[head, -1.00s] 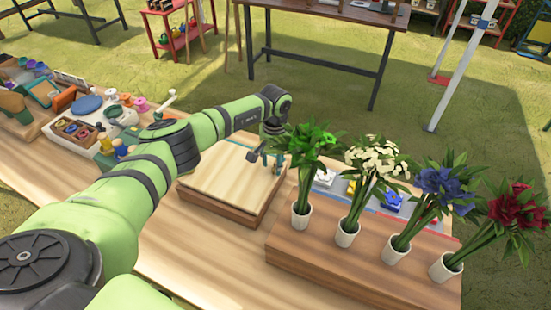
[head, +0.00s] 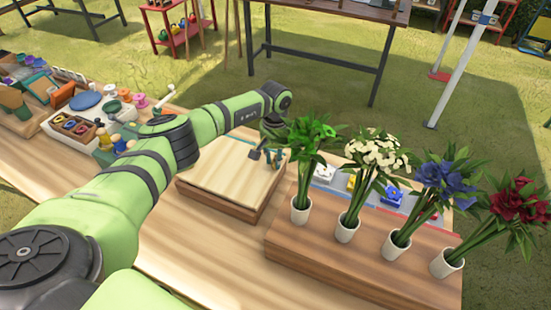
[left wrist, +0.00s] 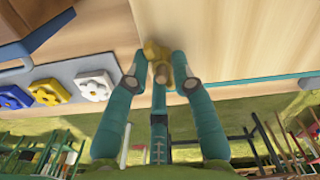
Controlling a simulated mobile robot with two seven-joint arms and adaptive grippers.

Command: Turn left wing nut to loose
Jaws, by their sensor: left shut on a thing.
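A brass-yellow wing nut (left wrist: 158,56) shows in the left wrist view, on the pale wooden board. A rounded stud end shows in the middle of it. My left gripper (left wrist: 162,80) has its two teal fingertips on either side of the nut, shut on it. In the head view, my left gripper (head: 268,155) is at the far right part of the board (head: 225,172). The nut is too small to make out there, and no second wing nut can be made out. My right gripper is not in view.
Four potted flower bunches, with green (head: 310,140), white (head: 378,155), blue (head: 445,185) and red blooms (head: 515,205), stand close to the right. White (left wrist: 93,86), yellow (left wrist: 48,92) and blue flower-shaped pieces lie beside the board. Trays of small items fill the table's left.

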